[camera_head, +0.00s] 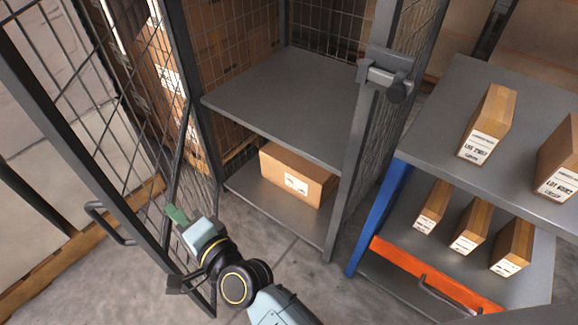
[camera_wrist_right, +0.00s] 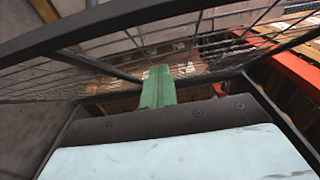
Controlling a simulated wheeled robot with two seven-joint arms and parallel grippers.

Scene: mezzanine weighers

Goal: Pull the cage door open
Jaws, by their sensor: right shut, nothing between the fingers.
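The cage door (camera_head: 95,185) is a wire mesh panel in a dark metal frame. It stands swung open at the left in the head view, and the cage front is uncovered. Its bar handle (camera_head: 108,222) is on the left face of the frame. My right gripper (camera_head: 176,214) is shut and empty, its green fingertips by the inner side of the door. In the right wrist view the fingers (camera_wrist_right: 158,88) point at the mesh (camera_wrist_right: 110,65). I cannot tell whether they touch it. My left gripper is out of view.
Inside the cage, a grey shelf (camera_head: 275,95) sits above a cardboard box (camera_head: 297,176). A latch (camera_head: 388,75) is on the right post. A blue and orange rack (camera_head: 425,265) with small boxes stands at the right. Floor (camera_head: 285,245) before the cage is clear.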

